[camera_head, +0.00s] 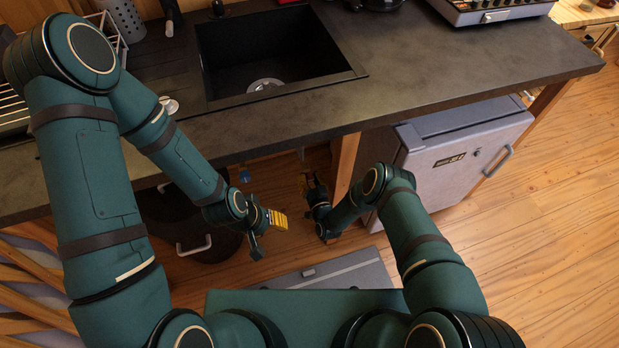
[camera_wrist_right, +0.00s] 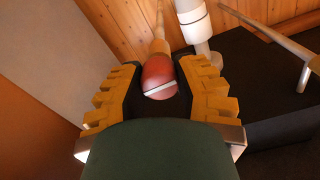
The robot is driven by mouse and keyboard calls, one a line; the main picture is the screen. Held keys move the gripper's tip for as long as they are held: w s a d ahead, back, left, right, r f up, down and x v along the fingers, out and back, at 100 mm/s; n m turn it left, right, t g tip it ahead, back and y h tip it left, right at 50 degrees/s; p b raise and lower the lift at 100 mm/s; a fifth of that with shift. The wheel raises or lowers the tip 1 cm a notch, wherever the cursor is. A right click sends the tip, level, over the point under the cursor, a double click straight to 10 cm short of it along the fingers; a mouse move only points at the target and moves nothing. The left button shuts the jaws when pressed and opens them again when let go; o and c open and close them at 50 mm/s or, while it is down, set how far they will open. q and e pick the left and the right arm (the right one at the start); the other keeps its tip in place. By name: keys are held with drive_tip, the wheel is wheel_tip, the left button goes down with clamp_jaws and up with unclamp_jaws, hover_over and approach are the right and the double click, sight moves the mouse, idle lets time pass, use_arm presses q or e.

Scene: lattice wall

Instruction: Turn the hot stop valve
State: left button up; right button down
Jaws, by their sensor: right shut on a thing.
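The hot stop valve (camera_wrist_right: 158,72) shows in the right wrist view as a rounded red knob with a white stripe, on a pale pipe. My right gripper (camera_wrist_right: 160,82) has its yellow-padded fingers on both sides of it and is shut on it. In the head view my right gripper (camera_head: 312,186) reaches under the counter front, and the valve cannot be made out there. My left gripper (camera_head: 267,231) hangs empty in front of the counter, left of the right one, with its fingers apart.
The dark counter (camera_head: 440,70) with a black sink (camera_head: 265,55) overhangs the right gripper. A wooden leg (camera_head: 344,165) and a grey fridge (camera_head: 455,150) stand close to its right. In the wrist view, a white pipe (camera_wrist_right: 192,22) runs beside the valve.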

sight(310, 175)
drive_tip(key=shift+w+r, duration=0.3)
idle(0.5)
drive_tip(key=c, duration=0.7)
unclamp_jaws()
drive_tip(key=shift+d, duration=0.1)
drive_tip(key=shift+o, duration=0.5)
drive_tip(key=shift+s+f, duration=0.15)
wheel_tip(310, 175, up, 10)
drive_tip(key=shift+r, duration=0.1)
